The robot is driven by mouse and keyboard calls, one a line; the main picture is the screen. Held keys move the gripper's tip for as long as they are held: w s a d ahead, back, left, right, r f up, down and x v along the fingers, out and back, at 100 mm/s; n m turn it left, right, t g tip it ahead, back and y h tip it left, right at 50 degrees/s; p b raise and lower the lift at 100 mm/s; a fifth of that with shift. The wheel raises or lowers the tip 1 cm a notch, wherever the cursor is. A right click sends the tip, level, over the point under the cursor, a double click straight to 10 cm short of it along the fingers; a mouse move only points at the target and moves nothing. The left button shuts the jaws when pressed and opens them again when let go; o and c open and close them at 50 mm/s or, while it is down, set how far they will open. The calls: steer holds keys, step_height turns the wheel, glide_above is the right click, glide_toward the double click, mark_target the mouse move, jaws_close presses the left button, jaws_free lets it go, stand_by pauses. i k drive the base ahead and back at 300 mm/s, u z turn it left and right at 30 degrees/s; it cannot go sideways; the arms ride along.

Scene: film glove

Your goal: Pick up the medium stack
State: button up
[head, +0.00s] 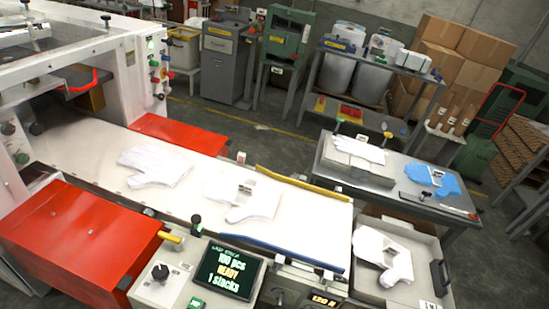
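White glove-shaped film stacks lie in several places, and I cannot tell by size which is the medium one. One stack (155,167) lies on the left part of the white belt (100,152). A second stack (262,207), with a small printed patch on it, lies further right on the belt. A third stack (398,262) lies in the grey tray (436,232) past the belt's right end. Another white stack (358,147) is on the steel side table (340,172). My gripper is not in view.
Red covers (75,230) flank the belt. A blue piece (425,173) lies on the side table. Bins, a shelf (385,122) and cartons (465,60) stand behind.

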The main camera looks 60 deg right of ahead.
mark_target(250, 198)
steer(key=z, duration=0.45)
steer(key=i, duration=1)
steer(key=z, duration=0.55)
steer(key=k, duration=0.8)
steer(key=z, duration=0.2)
steer(key=i, duration=0.85)
steer(key=u, duration=0.1)
